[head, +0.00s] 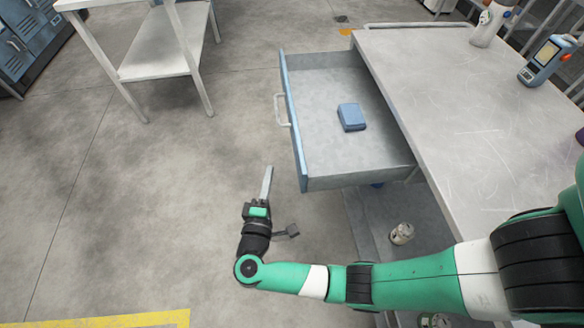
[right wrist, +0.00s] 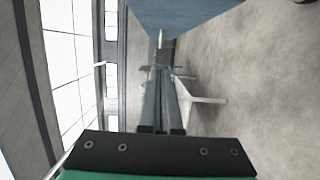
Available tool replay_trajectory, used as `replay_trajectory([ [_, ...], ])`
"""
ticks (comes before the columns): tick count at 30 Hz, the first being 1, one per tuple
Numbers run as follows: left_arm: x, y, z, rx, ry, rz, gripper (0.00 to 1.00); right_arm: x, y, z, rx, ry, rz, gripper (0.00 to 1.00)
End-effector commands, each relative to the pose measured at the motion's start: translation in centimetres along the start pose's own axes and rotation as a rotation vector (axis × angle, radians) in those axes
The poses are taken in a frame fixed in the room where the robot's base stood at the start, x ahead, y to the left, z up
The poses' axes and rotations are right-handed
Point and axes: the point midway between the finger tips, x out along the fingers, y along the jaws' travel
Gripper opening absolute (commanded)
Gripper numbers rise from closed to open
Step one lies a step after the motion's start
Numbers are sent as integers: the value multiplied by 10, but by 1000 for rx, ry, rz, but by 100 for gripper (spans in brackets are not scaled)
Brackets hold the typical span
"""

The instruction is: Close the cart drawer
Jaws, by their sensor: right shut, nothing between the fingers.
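The cart drawer (head: 350,100) is pulled out to the left from under the cart's grey top (head: 455,105). Its blue front panel (head: 292,125) carries a pale handle (head: 281,110). A small blue box (head: 351,117) lies inside the drawer. My right gripper (head: 267,172) is shut and empty, just left of the front panel's near end and below the handle in the head view. In the right wrist view my fingers (right wrist: 162,75) are together, with a blue surface (right wrist: 190,18), likely the drawer front, beyond them at the top. My left gripper is not in view.
A bottle (head: 490,22) and a blue handheld device (head: 546,60) stand on the cart top. A can (head: 401,234) stands on the lower shelf (head: 370,215). A metal table (head: 160,50) stands at upper left.

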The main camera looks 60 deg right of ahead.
Motion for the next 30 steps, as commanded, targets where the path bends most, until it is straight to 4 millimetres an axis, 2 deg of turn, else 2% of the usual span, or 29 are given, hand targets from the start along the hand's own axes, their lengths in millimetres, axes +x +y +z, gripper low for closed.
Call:
replay_trajectory([
  [1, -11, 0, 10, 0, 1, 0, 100, -2, -15, -1, -1, 5, 1, 0],
  [7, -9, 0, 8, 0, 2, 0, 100, -2, -12, -2, 0, 9, 2, 0],
  [11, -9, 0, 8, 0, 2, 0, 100, 6, -11, -2, 1, 8, 2, 0],
  [14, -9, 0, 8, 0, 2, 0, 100, 20, -11, -2, 1, 6, 2, 0],
  [25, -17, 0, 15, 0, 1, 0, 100, 99, -13, -2, 2, 4, 2, 0],
  [30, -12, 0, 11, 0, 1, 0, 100, 105, -11, 24, 1, 9, 2, 0],
])
